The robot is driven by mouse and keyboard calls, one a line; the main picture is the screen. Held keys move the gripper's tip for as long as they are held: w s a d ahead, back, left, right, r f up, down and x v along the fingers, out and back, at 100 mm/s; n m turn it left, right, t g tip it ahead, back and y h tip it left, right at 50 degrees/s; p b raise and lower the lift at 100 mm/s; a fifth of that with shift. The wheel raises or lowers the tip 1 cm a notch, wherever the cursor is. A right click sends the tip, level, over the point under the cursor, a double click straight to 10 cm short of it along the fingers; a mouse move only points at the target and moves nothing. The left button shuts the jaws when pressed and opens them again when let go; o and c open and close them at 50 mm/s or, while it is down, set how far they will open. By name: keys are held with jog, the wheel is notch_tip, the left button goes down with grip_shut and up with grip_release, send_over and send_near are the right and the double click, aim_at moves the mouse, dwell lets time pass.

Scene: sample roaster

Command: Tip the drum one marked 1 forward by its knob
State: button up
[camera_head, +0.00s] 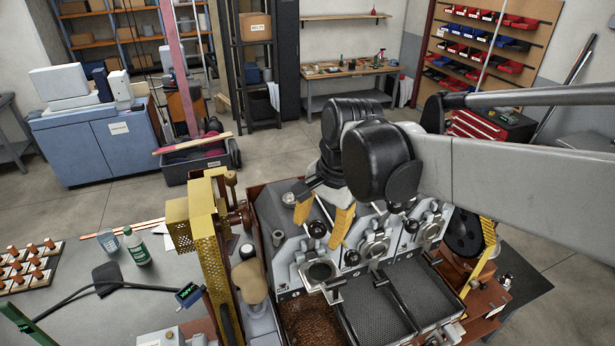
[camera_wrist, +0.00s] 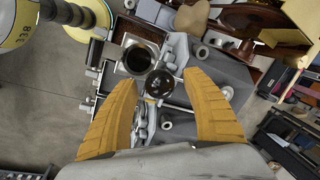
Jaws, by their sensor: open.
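The sample roaster (camera_head: 290,242) stands in front of me in the head view, with several grey drum units in a row. The leftmost drum (camera_head: 320,272) has a round dark mouth above a bin of brown beans. A black ball knob (camera_head: 317,229) on a rod stands above it. I cannot read a mark 1. My gripper (camera_head: 321,226) has its yellow fingers apart, one on each side of this knob in the picture; contact cannot be told. In the wrist view my gripper (camera_wrist: 160,80) is open, with a dark round knob-like thing (camera_wrist: 158,84) between the fingertips.
More black knobs (camera_head: 352,258) stand close to the right, above the mesh cooling trays (camera_head: 378,308). A yellow perforated guard (camera_head: 212,240) rises at the left. A bench (camera_head: 80,300) with a green bottle (camera_head: 138,250) lies further left.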

jog(key=shift+c, duration=0.4)
grip_shut()
jog(key=s+d+f+t+y, duration=0.1)
jog(key=s+d+f+t, duration=0.1)
jog(key=s+f, duration=0.2)
jog(key=s+d+f+t, duration=0.2)
jog(key=s+f+t, duration=0.1)
jog(key=s, duration=0.7)
jog(key=shift+f+t+y, duration=0.3)
jog(key=shift+f+y, duration=0.1)
jog(key=shift+f, duration=0.3)
jog(key=shift+f, duration=0.1)
jog(key=shift+o, duration=0.4)
grip_release()
jog(key=shift+s+d, duration=0.1)
